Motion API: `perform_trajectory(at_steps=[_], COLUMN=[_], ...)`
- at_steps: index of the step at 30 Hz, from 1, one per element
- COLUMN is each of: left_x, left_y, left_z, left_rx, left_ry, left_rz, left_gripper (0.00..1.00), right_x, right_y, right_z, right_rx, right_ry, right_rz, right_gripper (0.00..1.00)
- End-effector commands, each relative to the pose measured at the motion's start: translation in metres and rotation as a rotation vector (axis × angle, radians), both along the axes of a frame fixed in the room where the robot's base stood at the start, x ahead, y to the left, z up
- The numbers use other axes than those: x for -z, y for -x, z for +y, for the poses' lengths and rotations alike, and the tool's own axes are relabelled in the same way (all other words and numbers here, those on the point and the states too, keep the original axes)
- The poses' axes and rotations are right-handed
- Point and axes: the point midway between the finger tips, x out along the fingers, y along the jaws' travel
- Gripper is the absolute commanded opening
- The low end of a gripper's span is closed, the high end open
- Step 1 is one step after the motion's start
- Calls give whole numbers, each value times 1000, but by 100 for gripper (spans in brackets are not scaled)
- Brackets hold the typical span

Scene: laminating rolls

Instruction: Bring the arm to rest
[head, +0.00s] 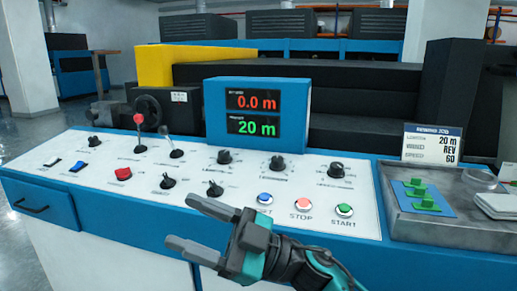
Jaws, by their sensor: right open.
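My right gripper (187,224) reaches in from the bottom, its fingers apart and pointing left, with nothing between them. It is in front of the white control panel (130,160), near the panel's front edge, and apart from the controls as far as I can tell. My left gripper is not in view. A blue display box (213,120) behind the panel reads 0.0 m in red and 20 m in green.
A grey tray (400,222) and job card (432,143) stand at right.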

Motion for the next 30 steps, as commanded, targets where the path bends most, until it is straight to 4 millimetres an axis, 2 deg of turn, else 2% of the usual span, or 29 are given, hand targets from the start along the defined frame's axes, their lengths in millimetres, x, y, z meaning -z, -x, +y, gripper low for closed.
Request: perform_trajectory(at_steps=[5,9,13,18,24,27,28,30], left_x=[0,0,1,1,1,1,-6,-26], left_y=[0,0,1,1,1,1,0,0], left_z=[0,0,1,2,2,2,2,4], left_rx=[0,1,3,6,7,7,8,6], left_ry=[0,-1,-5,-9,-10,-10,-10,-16], left_rz=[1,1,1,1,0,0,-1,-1], left_gripper=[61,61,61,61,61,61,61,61], right_x=[39,94,155,237,310,338,336,317], right_y=[-29,-42,-36,0,63,100,106,102], right_z=[-48,-94,-135,-183,-223,-238,-241,-244], right_rx=[349,622,832,1031,1135,1149,1151,1162], right_ry=[-150,-146,-63,122,368,492,514,506], right_rz=[212,398,572,798,1014,1109,1122,1107], right_gripper=[61,61,61,61,61,61,61,61])
